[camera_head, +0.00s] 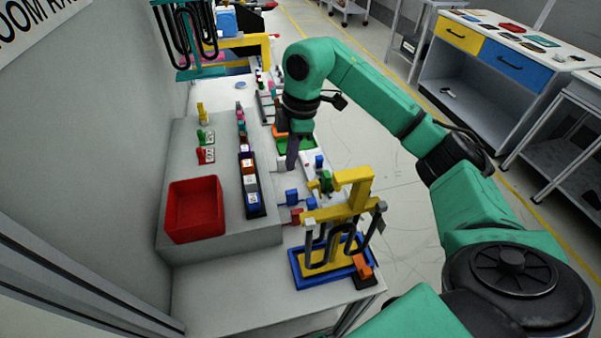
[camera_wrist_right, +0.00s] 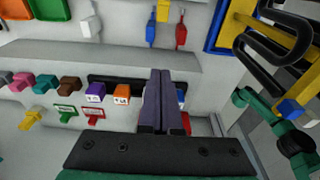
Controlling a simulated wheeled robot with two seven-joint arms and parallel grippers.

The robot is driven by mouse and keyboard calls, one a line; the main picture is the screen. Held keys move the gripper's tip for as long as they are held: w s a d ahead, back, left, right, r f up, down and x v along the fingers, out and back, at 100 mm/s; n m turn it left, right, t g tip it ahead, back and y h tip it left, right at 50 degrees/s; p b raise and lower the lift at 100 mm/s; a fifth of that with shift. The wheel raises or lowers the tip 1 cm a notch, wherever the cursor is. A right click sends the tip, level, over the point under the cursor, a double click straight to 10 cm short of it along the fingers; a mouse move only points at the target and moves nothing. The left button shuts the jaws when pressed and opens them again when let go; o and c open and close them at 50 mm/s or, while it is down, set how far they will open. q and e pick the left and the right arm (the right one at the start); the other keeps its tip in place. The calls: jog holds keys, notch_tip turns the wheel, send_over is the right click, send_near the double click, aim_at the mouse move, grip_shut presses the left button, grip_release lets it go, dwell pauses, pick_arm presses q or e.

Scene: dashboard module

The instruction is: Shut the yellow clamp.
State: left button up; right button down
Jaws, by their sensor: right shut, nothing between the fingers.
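The yellow clamp (camera_head: 202,113) stands on top of the raised grey block at the left, beyond the green and red clamps. Its handle looks raised. It also shows small at the left edge of the wrist view (camera_wrist_right: 29,119). My right gripper (camera_head: 292,163) is over the bench to the right of the block, apart from the clamp. Its dark fingers (camera_wrist_right: 164,80) are pressed together and empty. My left gripper is not in view.
A green clamp (camera_head: 205,137) and a red clamp (camera_head: 206,155) stand nearer on the block, with a red bin (camera_head: 194,209) in front. A row of coloured blocks (camera_head: 248,165) runs alongside. A yellow rack with dark loops (camera_head: 352,190) stands at the near right.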

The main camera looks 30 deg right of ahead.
notch_tip(320, 180, down, 10)
jog(key=p, duration=0.2)
pick_arm(q)
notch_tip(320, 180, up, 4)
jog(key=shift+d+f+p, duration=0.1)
jog(key=shift+p, duration=0.7)
pick_arm(e)
jog(key=d, duration=0.3)
jog(key=shift+s+r, duration=0.25)
jog(key=shift+r, duration=0.1)
